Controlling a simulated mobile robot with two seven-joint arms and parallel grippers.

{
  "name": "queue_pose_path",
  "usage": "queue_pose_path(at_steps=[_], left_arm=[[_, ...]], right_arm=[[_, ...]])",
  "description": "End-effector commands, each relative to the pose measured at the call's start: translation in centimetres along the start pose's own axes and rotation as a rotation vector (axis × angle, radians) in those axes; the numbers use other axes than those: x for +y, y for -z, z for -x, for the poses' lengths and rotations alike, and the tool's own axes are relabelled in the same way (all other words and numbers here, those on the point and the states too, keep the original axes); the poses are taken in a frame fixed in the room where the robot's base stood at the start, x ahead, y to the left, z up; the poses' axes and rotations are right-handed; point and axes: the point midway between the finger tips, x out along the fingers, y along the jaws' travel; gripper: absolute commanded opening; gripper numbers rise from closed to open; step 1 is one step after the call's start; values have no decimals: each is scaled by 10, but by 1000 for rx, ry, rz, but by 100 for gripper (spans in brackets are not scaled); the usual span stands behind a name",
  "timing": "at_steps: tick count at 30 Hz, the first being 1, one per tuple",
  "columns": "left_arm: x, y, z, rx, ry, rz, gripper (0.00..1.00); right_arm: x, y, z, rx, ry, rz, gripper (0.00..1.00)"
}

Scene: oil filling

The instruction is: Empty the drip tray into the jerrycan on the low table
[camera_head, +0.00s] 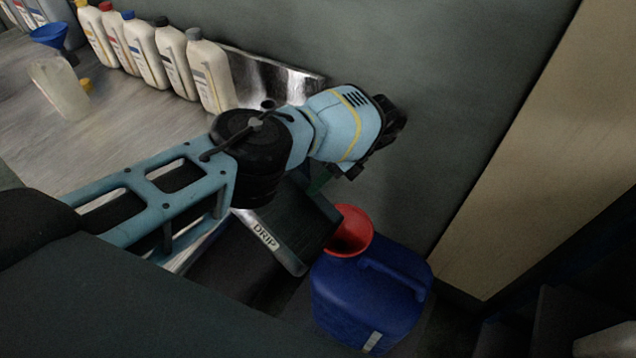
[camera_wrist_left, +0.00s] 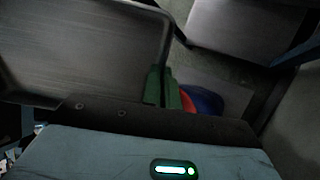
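The dark drip tray (camera_head: 290,232), labelled DRIP, hangs below my left wrist and looks tilted, its right corner beside the funnel's rim. The blue jerrycan (camera_head: 368,298) stands at the lower middle with a red funnel (camera_head: 352,236) in its mouth. My left gripper (camera_head: 322,182) is mostly hidden behind its wrist. In the left wrist view its green fingers (camera_wrist_left: 163,88) are close together at the edge of the grey tray (camera_wrist_left: 80,50), seemingly clamped on it. The funnel (camera_wrist_left: 189,98) and jerrycan (camera_wrist_left: 207,101) show just beyond. I cannot see oil. My right gripper is out of view.
Several bottles (camera_head: 146,50) line the back of the workbench (camera_head: 110,140) at upper left, with a blue funnel (camera_head: 50,36) and a translucent jug (camera_head: 60,88). A grey wall rises behind the jerrycan. A pale panel (camera_head: 540,130) stands at right.

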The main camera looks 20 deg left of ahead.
Motion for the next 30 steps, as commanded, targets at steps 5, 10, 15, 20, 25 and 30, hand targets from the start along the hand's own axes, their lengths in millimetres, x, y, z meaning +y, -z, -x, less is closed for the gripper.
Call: queue_pose_path(at_steps=[5, 10, 15, 20, 25, 30], left_arm=[[0, -1, 1, -5, 3, -6, 0], [1, -6, 5, -53, 35, -56, 0], [6, -16, 12, -150, 95, -159, 0], [13, -24, 18, -246, 155, -263, 0], [25, -32, 22, -348, 216, -374, 0], [40, -39, 24, -448, 276, -485, 0]], right_arm=[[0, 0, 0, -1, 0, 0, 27], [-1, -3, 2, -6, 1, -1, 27], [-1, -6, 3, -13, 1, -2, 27], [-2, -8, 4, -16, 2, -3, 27], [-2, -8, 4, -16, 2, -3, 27], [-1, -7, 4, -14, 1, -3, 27]])
